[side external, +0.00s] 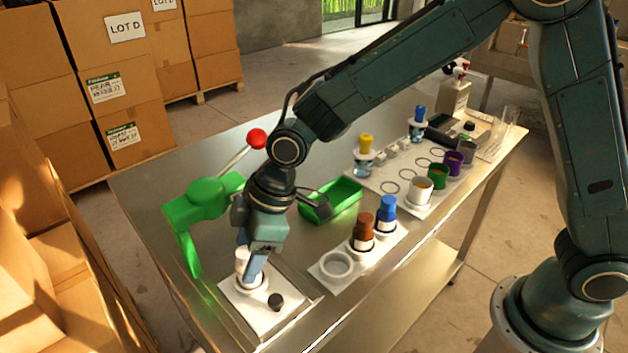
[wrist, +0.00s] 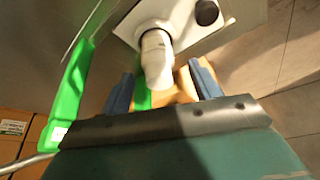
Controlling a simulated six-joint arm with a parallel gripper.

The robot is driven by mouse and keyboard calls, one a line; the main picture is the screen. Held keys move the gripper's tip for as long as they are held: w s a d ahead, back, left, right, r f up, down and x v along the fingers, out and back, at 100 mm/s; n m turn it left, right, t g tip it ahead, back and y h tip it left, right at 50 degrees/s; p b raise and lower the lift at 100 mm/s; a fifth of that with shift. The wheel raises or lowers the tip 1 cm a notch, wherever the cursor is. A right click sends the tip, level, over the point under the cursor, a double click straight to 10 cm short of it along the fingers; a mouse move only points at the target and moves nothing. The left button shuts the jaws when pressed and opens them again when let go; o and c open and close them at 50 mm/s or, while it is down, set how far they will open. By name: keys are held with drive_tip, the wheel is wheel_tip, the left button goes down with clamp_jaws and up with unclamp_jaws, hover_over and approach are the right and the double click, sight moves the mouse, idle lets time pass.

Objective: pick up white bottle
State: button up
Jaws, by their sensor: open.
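The white bottle (side external: 242,256) stands in a round seat on a white plate (side external: 262,320) at the table's near left end. My gripper (side external: 252,268) is low over it, pointing down, and one blue finger hides part of the bottle. In the wrist view the white bottle (wrist: 156,58) lies between the two blue fingers of my gripper (wrist: 163,82), with visible space on both sides. The jaws are open and hold nothing. I cannot tell how far down the bottle the fingertips reach.
A green press (side external: 207,199) with a red-knobbed lever (side external: 257,138) stands close beside my gripper. A black knob (side external: 275,301) sits on the plate. Brown (side external: 365,228) and blue-capped (side external: 387,210) bottles and a green tray (side external: 333,200) are to the right.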

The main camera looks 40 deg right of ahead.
drive_tip(key=shift+x, duration=1.95)
drive_tip(key=shift+d, duration=0.1)
drive_tip(key=c, duration=1.2)
wheel_tip(320, 180, up, 20)
